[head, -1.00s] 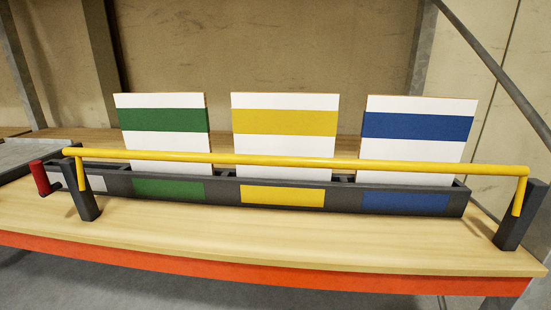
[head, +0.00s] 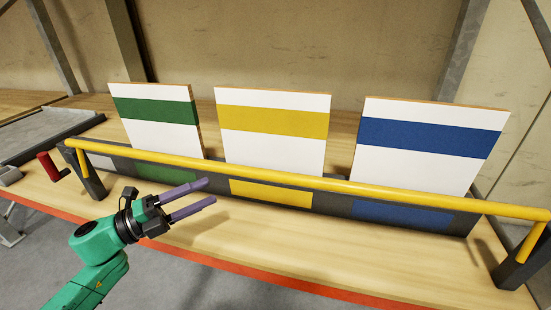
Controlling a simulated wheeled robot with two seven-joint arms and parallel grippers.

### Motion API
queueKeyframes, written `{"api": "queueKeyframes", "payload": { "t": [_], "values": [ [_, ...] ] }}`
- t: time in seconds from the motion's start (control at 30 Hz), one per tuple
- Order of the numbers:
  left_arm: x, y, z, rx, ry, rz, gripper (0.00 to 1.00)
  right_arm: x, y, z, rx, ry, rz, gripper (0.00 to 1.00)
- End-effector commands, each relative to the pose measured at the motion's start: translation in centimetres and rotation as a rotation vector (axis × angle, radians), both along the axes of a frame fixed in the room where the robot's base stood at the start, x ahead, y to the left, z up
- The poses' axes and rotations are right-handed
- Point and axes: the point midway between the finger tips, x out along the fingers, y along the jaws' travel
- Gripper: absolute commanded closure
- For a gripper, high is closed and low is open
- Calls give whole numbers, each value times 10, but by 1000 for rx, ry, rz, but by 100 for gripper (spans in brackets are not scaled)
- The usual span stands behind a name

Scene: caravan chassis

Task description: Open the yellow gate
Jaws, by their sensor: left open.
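The yellow gate (head: 300,180) is a long yellow bar lying level across the front of a dark rack. It runs between a dark post (head: 88,172) at the left and a dark post (head: 522,262) at the right, with a short bent-down end at each post. My left gripper (head: 210,194) is open and empty, its two purple fingers pointing right. In the picture it is below the bar, towards its left part, and looks apart from it. My right gripper is not in view.
Behind the bar, boards with a green (head: 155,111), a yellow (head: 272,121) and a blue (head: 430,138) stripe stand in the dark rack (head: 333,200). A red handle (head: 49,167) is beside the left post. A grey tray (head: 45,130) lies at the left. The wooden shelf front (head: 330,255) is clear.

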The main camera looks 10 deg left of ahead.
Motion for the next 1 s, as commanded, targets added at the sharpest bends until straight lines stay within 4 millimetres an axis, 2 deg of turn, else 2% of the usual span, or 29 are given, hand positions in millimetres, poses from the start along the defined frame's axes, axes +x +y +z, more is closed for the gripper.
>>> {"api": "queueKeyframes", "payload": {
  "t": [0.5, 0.7, 0.9, 0.93, 1.0],
  "values": [
    [75, -84, 17, -5, 1, 5, 38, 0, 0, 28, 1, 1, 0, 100],
    [88, -100, 16, -3, 4, 6, 38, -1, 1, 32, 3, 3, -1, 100],
    [89, -101, 14, -2, 4, 6, 38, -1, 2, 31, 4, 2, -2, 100],
    [89, -101, 14, -2, 4, 6, 42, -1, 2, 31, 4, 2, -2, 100],
    [89, -101, 14, -2, 4, 6, 69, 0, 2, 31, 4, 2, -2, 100]
  ]
}}
